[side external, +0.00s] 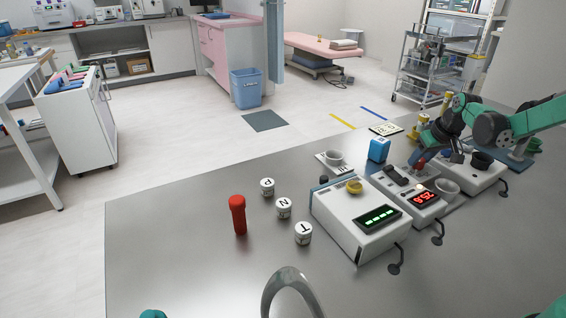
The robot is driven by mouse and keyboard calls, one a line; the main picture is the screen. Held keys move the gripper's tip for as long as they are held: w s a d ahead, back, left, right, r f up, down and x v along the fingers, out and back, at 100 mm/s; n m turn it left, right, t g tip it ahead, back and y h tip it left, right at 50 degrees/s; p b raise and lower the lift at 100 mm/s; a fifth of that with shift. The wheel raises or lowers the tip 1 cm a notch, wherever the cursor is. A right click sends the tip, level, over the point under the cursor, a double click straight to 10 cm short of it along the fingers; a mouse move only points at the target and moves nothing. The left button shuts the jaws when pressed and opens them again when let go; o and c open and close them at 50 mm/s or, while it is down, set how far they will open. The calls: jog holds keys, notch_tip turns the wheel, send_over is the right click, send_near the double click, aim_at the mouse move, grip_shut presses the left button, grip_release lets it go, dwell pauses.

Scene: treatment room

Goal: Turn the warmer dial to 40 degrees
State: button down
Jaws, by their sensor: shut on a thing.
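The warmer appears to be the middle white device (407,205) on the grey table, with a lit red display (423,198). Its digits look upside down from here and are too small to read surely. My gripper (422,162) reaches in from the right at the back of this device. It is shut on a small reddish part, apparently the dial (419,167). The fingers and arm hide most of it, so its pointer and scale cannot be made out.
A white device (350,215) with a green display and yellow knob stands left of the warmer; another white device (485,178) stands right. A blue block (378,150) is behind. A red cylinder (238,215) and lettered white jars (284,208) stand left.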

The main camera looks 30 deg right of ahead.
jog(key=m+h, duration=0.1)
jog(key=m, duration=0.2)
jog(key=m+g+h, duration=0.1)
jog(key=m, duration=0.2)
jog(key=shift+a, duration=0.1)
jog(key=m+g, duration=0.1)
jog(key=m, duration=0.2)
jog(key=m+g+h, duration=0.1)
jog(key=m, duration=0.2)
jog(key=shift+w, duration=0.15)
dwell(0.5)
jog(key=shift+c, duration=2.4)
grip_release()
jog(key=shift+v, duration=2.85)
jog(key=shift+a, duration=0.15)
